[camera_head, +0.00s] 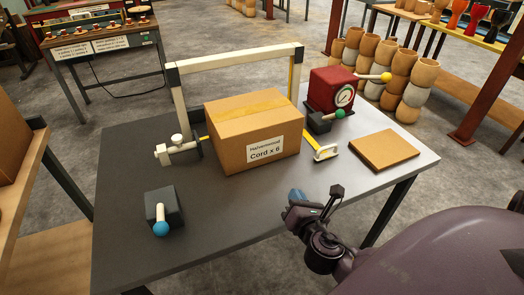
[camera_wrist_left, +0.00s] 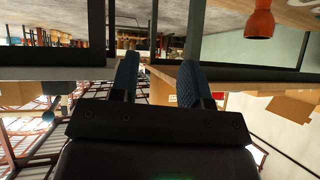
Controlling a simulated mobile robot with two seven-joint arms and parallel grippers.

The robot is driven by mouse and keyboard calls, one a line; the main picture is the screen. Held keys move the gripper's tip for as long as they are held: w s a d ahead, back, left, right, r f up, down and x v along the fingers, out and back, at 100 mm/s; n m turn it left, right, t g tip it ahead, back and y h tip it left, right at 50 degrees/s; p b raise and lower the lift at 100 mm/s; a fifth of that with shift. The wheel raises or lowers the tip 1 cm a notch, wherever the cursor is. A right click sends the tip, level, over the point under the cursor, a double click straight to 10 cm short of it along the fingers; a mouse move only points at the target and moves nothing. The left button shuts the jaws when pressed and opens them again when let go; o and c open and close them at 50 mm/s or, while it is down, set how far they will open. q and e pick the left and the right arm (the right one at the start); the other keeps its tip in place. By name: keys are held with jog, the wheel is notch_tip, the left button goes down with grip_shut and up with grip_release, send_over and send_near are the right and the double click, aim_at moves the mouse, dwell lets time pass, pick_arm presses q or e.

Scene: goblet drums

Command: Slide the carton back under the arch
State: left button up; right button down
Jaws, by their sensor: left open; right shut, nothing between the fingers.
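The carton (camera_head: 232,137) is a closed brown box with yellowish tape and a white label reading "Cord x 6". It stands upright on the grey table (camera_head: 125,215), in front of the arch (camera_head: 235,59). The arch is a cream frame with black corners; the carton hides its lower right part. I cannot tell if the carton's back is under the beam. My right gripper (camera_head: 298,195) is shut and empty near the table's front edge, apart from the carton. My left gripper (camera_wrist_left: 157,78) is open and empty in the left wrist view, out of the head view.
A white-knobbed clamp (camera_head: 178,150) stands left of the carton. Right of it are a yellow strip with a pale handle (camera_head: 325,152), a red dial box (camera_head: 328,88) and a flat brown board (camera_head: 384,150). A blue-balled lever block (camera_head: 163,210) stands front left. The front middle is clear.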

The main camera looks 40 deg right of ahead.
aim_at(259, 146)
jog(key=w+n, duration=0.1)
jog(key=r+n+t+y, duration=0.1)
jog(key=n, duration=0.1)
jog(key=w+a+n+t, duration=0.1)
jog(key=n, duration=0.1)
jog(key=shift+w+r+y, duration=0.25)
jog(key=shift+w+y, duration=0.05)
jog(key=shift+w, duration=0.05)
jog(key=shift+w+a+r+n, duration=0.2)
jog(key=shift+w+n, duration=0.25)
jog(key=shift+n, duration=0.55)
jog(key=b+x, duration=0.1)
jog(key=x, duration=1.2)
jog(key=shift+w+r, duration=0.15)
jog(key=shift+w, duration=0.3)
pick_arm(q)
jog(key=shift+w+f, duration=0.3)
jog(key=shift+f, duration=0.1)
jog(key=shift+w, duration=0.1)
pick_arm(e)
jog(key=shift+w+r, duration=0.1)
